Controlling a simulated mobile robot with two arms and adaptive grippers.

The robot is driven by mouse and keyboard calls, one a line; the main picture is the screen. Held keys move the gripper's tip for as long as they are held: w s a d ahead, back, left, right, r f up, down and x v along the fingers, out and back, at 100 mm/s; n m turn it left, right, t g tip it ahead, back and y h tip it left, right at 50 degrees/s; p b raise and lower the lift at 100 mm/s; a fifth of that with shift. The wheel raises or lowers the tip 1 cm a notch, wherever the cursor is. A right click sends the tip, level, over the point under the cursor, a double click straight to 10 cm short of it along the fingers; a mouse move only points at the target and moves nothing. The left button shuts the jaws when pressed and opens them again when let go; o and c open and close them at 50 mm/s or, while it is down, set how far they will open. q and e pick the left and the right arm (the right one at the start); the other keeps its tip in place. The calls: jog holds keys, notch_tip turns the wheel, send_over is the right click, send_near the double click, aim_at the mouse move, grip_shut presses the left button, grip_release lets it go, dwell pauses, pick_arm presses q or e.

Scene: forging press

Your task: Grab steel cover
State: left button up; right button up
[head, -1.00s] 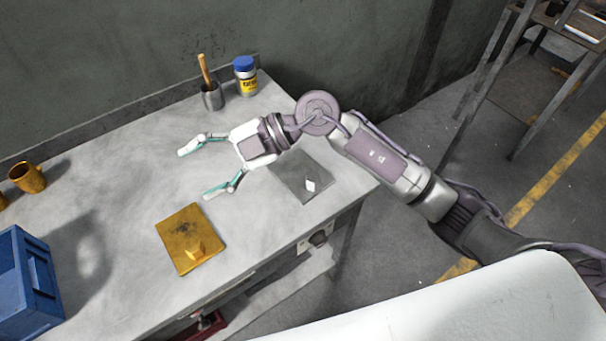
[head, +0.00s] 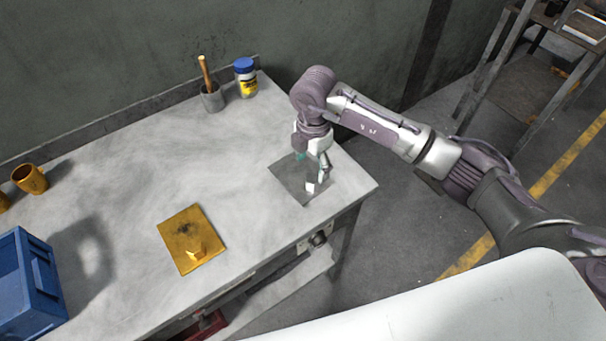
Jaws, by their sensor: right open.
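A flat grey steel cover (head: 290,183) lies on the workbench (head: 130,160) near its right end, with a small pale raised handle (head: 311,187) near its front edge. My right gripper (head: 316,172) points down over the cover, just behind the handle. Its fingers are apart, and a finger shows close to the handle; I cannot tell whether it touches. The wrist hides part of the gripper and the cover's far right corner. A similar yellow cover (head: 183,238) with a yellow handle lies to the left on the bench. My left gripper is not in view.
A blue crate (head: 25,290) stands at the left edge with a brown mug (head: 29,179) behind it. A grey cup with a wooden handle (head: 211,98) and a blue-lidded jar (head: 245,78) stand by the wall. The bench middle is clear.

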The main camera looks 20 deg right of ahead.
aim_at(312, 177)
jog(key=shift+s+f+p, duration=0.15)
jog(key=shift+f+p, duration=0.15)
jog(key=shift+f, duration=0.3)
jog(key=f, duration=0.1)
jog(key=f+p, duration=0.1)
jog(key=f, duration=0.1)
jog(key=shift+s+f, duration=0.2)
jog(key=shift+f, duration=0.5)
jog(key=shift+c, duration=0.3)
jog(key=c, duration=1.3)
jog(key=shift+w+r, duration=0.15)
jog(key=shift+w, duration=0.05)
grip_shut()
